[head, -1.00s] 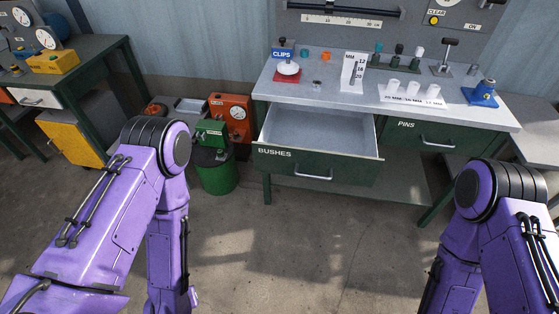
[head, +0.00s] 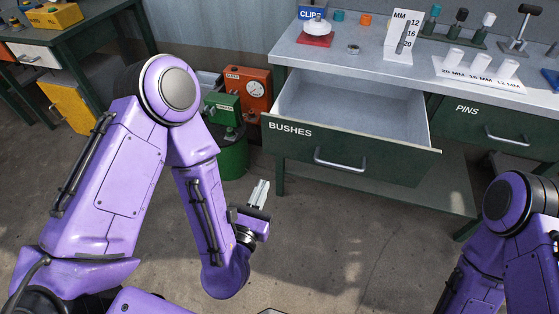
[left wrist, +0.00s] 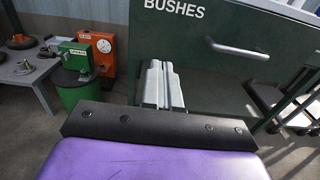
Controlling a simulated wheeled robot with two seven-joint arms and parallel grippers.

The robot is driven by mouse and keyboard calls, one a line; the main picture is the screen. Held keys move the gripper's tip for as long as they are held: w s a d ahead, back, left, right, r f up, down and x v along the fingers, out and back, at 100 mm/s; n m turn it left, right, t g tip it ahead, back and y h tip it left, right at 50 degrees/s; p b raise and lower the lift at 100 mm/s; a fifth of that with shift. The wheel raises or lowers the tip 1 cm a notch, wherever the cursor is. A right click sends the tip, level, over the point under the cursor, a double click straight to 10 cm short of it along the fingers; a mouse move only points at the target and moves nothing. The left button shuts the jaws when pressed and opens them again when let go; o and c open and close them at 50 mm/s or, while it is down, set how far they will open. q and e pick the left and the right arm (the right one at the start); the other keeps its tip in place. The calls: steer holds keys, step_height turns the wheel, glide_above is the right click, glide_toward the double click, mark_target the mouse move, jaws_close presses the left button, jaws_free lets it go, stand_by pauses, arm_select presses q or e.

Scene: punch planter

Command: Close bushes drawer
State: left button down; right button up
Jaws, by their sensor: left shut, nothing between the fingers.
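The BUSHES drawer (head: 345,158) is pulled well out of the green workbench, and its grey inside looks empty. It has a dark green front with a silver bar handle (head: 340,160). In the left wrist view the drawer front (left wrist: 218,35) and its handle (left wrist: 237,48) are ahead and to the right. My left gripper (head: 260,190) is shut and empty, low in front of the left end of the drawer front, apart from the handle. Its fingers (left wrist: 160,85) show together in the left wrist view. My right gripper is out of view; only part of that arm shows.
The PINS drawer (head: 492,128) to the right is closed. The bench top (head: 375,60) holds a CLIPS stand, labelled blocks and pegs. A green bin (head: 234,155) and an orange box (head: 249,93) stand left of the bench. The floor in front is clear.

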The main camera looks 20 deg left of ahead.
arm_select(q)
steer(key=b, duration=1.2)
glide_toward(282, 141)
steer(key=w, duration=0.2)
steer(key=w+p, duration=0.1)
steer(key=w, duration=0.3)
steer(key=shift+w, duration=0.45)
